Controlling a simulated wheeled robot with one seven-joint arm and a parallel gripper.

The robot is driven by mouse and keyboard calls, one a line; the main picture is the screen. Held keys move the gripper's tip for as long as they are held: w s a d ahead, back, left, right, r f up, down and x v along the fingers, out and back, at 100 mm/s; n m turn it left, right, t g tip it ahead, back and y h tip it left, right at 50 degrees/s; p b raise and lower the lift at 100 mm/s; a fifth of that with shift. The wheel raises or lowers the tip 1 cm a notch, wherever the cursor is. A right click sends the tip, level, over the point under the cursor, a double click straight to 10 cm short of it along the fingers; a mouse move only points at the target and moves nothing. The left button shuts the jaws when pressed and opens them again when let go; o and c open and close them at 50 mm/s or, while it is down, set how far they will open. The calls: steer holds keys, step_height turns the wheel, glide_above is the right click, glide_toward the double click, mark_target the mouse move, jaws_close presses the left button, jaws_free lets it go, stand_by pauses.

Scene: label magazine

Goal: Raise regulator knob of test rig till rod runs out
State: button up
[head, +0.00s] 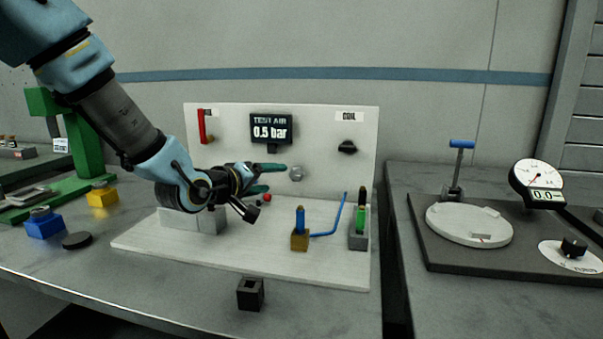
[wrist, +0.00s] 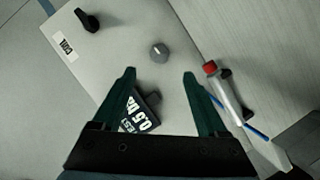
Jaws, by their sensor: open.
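The test rig's pale panel (head: 330,125) stands upright with a display (head: 270,127) reading "TEST AIR 0.5 bar". A round grey knob (head: 296,173), which looks like the regulator knob, sits below and right of the display. My gripper (head: 276,177) is open and empty, just left of that knob. In the wrist view the knob (wrist: 158,52) lies just beyond and between my open fingertips (wrist: 160,73), not touched. A grey cylinder (wrist: 226,95) with a red end (wrist: 209,67) shows right of my fingers. In the head view my arm mostly hides it; how far its rod is out cannot be told.
A black knob (head: 347,147) and a red lever (head: 202,127) are on the panel. Brass (head: 300,241) and grey (head: 359,240) fittings with a blue tube (head: 338,216) stand on the rig base. A black block (head: 250,294) lies in front. A dial gauge (head: 538,180) stands right.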

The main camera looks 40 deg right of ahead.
mark_target(296, 175)
steer(key=p+x, duration=0.1)
steer(key=x, duration=1)
steer(key=shift+s, duration=0.1)
jaws_close()
stand_by(0.3)
